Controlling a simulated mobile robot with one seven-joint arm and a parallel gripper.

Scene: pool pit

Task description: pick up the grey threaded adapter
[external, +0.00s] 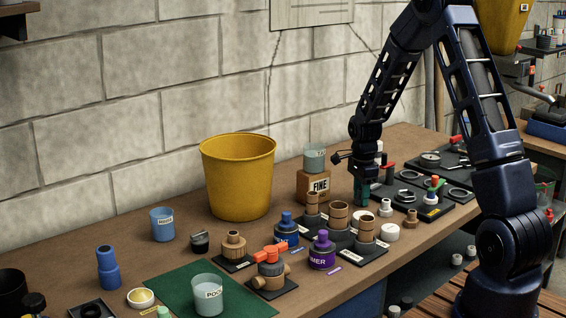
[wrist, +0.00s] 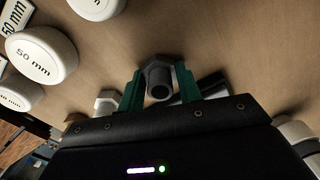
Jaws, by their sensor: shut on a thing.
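The grey threaded adapter (wrist: 159,76) has a hex collar and a round open end facing the camera in the wrist view. It sits between the two green fingers of my gripper (wrist: 160,90), which are shut on it. In the external view my gripper (external: 361,194) points down over the back right part of the bench, beside the box marked FINE. The adapter cannot be made out there. I cannot tell whether it touches the bench top.
White caps marked 50 mm (wrist: 42,55) lie left of the fingers in the wrist view. Brown fittings (external: 338,215), a purple bottle (external: 322,250) and white fittings (external: 386,207) crowd the bench near my gripper. A black tray (external: 408,192) lies to the right. A yellow bucket (external: 238,178) stands left.

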